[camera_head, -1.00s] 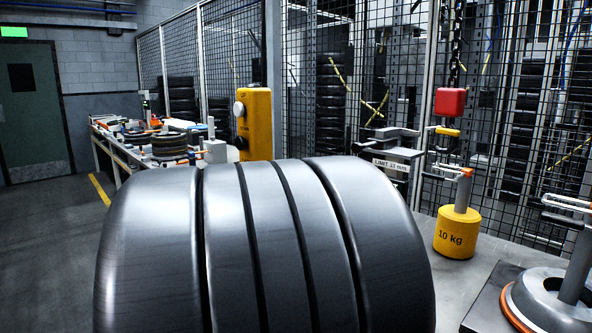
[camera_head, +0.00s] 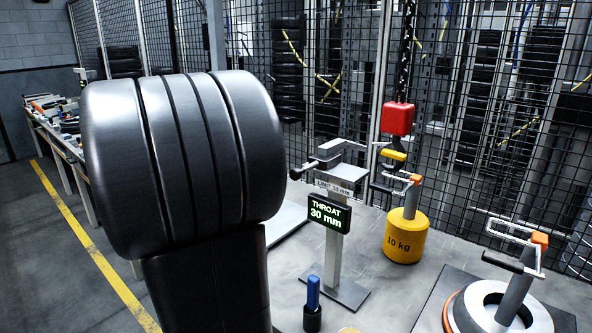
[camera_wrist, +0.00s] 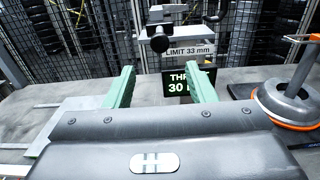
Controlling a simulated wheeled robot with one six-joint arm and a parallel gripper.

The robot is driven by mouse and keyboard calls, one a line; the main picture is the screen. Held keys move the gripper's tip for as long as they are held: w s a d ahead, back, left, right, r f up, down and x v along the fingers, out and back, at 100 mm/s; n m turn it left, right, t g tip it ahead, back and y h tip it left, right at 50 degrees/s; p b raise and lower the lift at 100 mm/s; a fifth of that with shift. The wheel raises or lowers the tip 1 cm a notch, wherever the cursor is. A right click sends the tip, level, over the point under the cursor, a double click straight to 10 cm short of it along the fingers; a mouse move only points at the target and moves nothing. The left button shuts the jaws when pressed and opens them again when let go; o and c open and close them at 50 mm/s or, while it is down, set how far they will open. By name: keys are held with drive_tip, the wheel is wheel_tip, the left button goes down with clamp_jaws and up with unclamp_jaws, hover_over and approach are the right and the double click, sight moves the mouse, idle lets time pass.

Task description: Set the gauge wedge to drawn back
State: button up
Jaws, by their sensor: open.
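The gauge (camera_head: 333,240) stands on a post on the grey bench. Its label reads LIMIT 33 mm and its green display (camera_head: 329,214) reads THROAT 30 mm. A bar with a black knob (camera_head: 295,174) sticks out of the gauge head toward the left; I cannot clearly make out the wedge itself. In the wrist view the black knob (camera_wrist: 160,44) is straight ahead, beyond my gripper (camera_wrist: 161,76). The green fingers are apart and empty, short of the gauge. The right finger covers part of the display (camera_wrist: 181,84). My gripper cannot be made out in the head view.
A yellow 10 kg weight (camera_head: 404,237) stands right of the gauge, near a red block (camera_head: 397,118) on a chain. A grey disc weight with an orange ring (camera_head: 495,312) is at front right. A blue-handled item (camera_head: 313,297) stands before the gauge. Mesh fence runs behind.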

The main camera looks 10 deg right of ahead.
sight(295, 175)
drive_tip(key=p+x, duration=0.2)
drive_tip(key=x, duration=0.9)
drive_tip(key=shift+w+d+p, duration=0.2)
drive_tip(key=shift+p, duration=0.2)
